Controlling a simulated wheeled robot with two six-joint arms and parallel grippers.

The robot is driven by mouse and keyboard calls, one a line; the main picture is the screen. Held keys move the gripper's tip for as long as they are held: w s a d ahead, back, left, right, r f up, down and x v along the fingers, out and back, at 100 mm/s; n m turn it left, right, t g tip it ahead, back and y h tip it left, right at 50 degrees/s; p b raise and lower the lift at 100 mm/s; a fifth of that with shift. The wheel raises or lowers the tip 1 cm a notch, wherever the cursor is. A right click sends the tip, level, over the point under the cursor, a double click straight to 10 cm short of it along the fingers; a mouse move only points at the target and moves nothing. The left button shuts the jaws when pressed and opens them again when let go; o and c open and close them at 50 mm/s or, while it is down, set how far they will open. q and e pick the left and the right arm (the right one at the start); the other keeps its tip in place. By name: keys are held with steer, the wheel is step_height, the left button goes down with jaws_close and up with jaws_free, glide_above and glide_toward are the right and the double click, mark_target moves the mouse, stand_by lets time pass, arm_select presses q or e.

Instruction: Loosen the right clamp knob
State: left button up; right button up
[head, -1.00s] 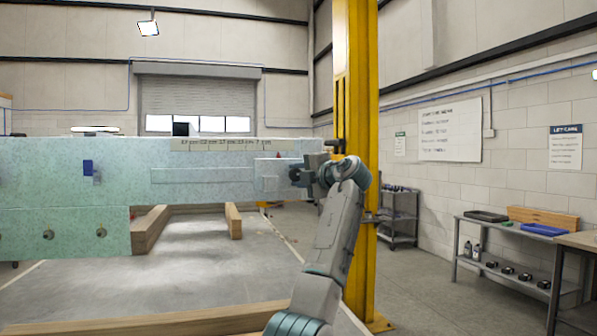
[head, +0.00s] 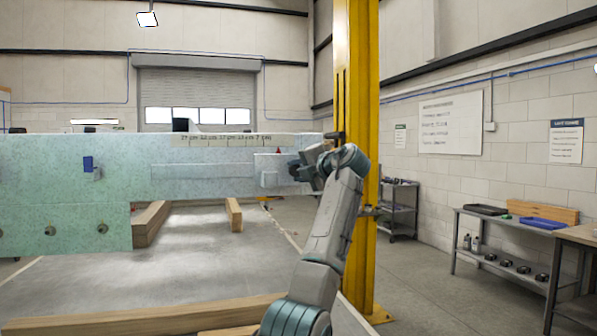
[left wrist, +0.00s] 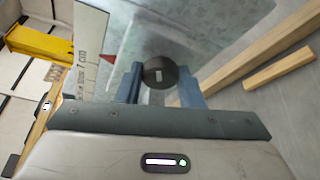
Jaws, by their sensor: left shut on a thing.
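A long pale green frame beam (head: 150,152) runs across the left half of the head view, with a printed scale strip (head: 222,141) on its top edge. Near its right end sits a pale clamp plate (head: 268,180) with a small red pointer. My left gripper (head: 295,170) is at this end of the beam. In the left wrist view, its two blue fingers are shut on a round dark knob (left wrist: 160,72) with a small white mark on its face. The red pointer (left wrist: 108,58) shows left of the knob there. My right gripper is not in view.
A yellow post (head: 357,100) stands just behind my left arm. Wooden beams (head: 150,222) lie on the floor below and in front of the frame. A metal shelf (head: 515,225) with trays stands far right, with open floor before it.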

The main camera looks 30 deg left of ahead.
arm_select(q)
steer(key=o, duration=1)
steer(key=b+v, duration=0.3)
steer(key=v, duration=0.7)
steer(key=shift+d, duration=0.4)
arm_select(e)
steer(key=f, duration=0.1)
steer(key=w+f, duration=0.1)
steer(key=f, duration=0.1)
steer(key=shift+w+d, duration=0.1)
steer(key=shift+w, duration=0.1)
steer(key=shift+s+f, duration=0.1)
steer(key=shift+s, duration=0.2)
